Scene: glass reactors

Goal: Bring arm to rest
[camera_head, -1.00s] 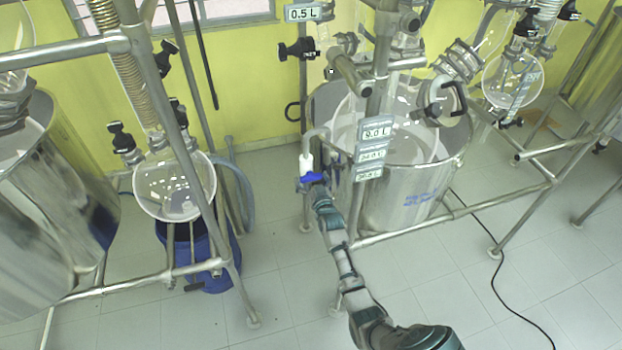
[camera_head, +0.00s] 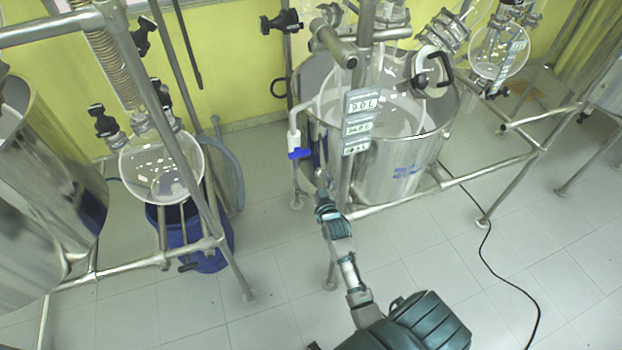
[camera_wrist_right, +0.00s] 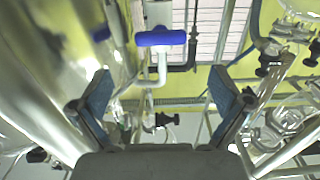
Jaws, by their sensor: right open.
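My right arm comes in from the bottom of the head view. Its gripper (camera_head: 321,186) is just below and right of the blue valve handle (camera_head: 299,153), apart from it. In the right wrist view the gripper (camera_wrist_right: 162,98) shows two spread fingers with nothing between them. The blue handle (camera_wrist_right: 160,38) is beyond the fingertips there, on a white pipe. My left gripper is in neither view.
A steel vessel (camera_head: 392,172) with label plates (camera_head: 358,121) stands beside the gripper. Its tubular frame (camera_head: 410,197) is close to my arm. A round glass flask (camera_head: 162,168) hangs over a blue container (camera_head: 207,249) at left. Floor at front is open.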

